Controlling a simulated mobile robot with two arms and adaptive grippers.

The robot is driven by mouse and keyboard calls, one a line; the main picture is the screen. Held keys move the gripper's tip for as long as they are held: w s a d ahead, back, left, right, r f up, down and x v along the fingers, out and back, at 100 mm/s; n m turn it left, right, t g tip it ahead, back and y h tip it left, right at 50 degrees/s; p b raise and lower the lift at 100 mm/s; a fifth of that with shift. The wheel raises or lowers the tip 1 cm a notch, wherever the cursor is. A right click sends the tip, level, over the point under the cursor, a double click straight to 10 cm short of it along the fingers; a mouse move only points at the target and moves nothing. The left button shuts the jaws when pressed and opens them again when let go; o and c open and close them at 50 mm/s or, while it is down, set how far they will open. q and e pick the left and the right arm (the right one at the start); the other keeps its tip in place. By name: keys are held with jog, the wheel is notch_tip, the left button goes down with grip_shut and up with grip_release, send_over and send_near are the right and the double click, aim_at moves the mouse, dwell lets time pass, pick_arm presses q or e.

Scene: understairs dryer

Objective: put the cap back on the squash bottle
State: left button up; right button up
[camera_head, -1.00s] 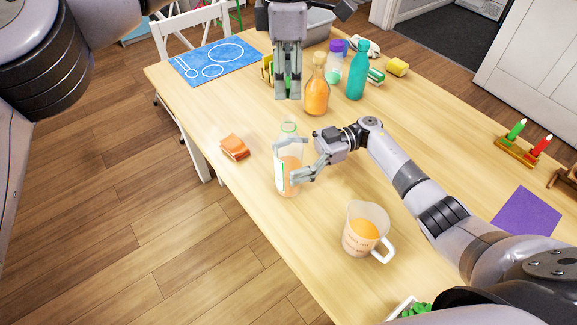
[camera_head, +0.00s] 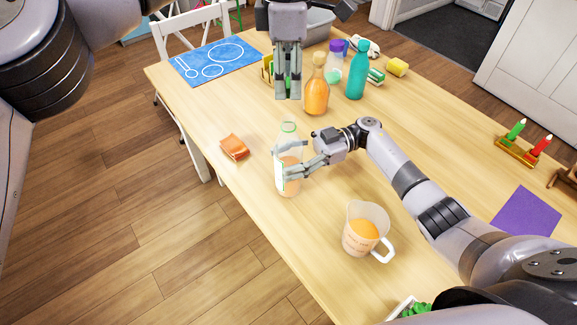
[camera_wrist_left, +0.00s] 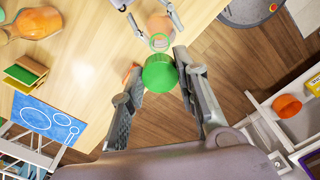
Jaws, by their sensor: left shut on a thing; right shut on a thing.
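The squash bottle (camera_head: 286,185) is clear, part full of orange liquid, and stands upright near the table's left edge. Its open neck (camera_head: 288,128) has a green ring. My right gripper (camera_head: 284,164) is shut around the bottle's middle, from the right. My left gripper (camera_head: 288,97) points down, higher up in the picture than the bottle. In the left wrist view its fingers are shut on the green cap (camera_wrist_left: 160,73). The bottle's mouth (camera_wrist_left: 160,41) shows beyond the cap, apart from it. The cap is hard to make out in the head view.
A measuring jug (camera_head: 362,238) of orange liquid stands nearer me. An orange carafe (camera_head: 316,92) and a teal bottle (camera_head: 357,75) stand close right of my left gripper. An orange cloth (camera_head: 234,147) lies left of the squash bottle.

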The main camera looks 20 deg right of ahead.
aim_at(289, 118)
jog(key=c, duration=0.8)
pick_arm(q)
jog(key=shift+f, duration=2.5)
jog(key=shift+f, duration=0.85)
jog(key=shift+f, duration=0.6)
pick_arm(e)
grip_shut()
